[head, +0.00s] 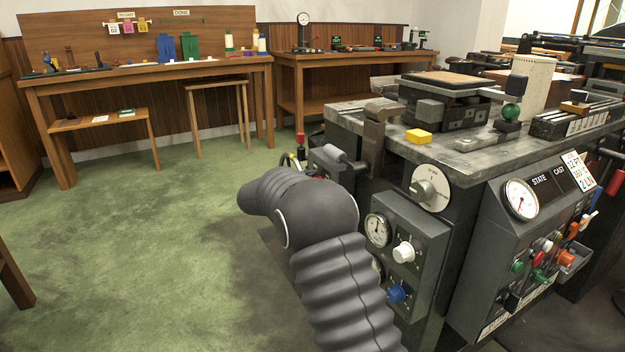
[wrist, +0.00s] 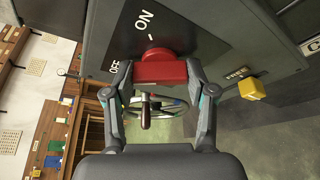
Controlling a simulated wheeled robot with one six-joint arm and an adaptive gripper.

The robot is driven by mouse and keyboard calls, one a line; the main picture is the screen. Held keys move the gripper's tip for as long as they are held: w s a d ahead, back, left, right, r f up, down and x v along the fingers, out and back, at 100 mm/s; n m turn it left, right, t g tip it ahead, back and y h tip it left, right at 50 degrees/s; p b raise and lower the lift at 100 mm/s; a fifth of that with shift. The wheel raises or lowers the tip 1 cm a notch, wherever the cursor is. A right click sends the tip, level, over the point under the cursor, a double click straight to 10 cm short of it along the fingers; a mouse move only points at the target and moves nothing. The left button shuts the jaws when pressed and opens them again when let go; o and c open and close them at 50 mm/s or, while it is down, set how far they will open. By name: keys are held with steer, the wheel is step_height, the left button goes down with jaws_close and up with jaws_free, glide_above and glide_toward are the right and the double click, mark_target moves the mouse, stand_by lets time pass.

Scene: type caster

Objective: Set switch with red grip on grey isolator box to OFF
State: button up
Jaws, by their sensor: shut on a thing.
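The grey isolator box (wrist: 210,40) fills the upper middle of the wrist view. Its dark label plate carries the words ON and OFF, with ON at the top and OFF to the left. The switch's red grip (wrist: 160,73) stands out from a round red base on this plate, below ON and right of OFF. My gripper (wrist: 161,80) is shut on the red grip, with one finger at each end. Which mark the switch points to I cannot tell. In the head view my arm hides the gripper and the grip.
A handwheel (wrist: 165,112) with a brown handle lies behind my fingers. The caster's panel (head: 405,250) with dials and knobs is close beside my arm. Green floor (head: 150,240) to the left is open.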

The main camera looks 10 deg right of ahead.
steer(key=shift+n+g, duration=0.4)
steer(key=shift+n, duration=0.5)
steer(key=shift+p, duration=0.3)
steer(key=o, duration=1.2)
steer(key=shift+c, duration=0.2)
steer(key=v, duration=1.2)
steer(key=shift+w+r, duration=0.1)
steer(key=shift+r, duration=0.05)
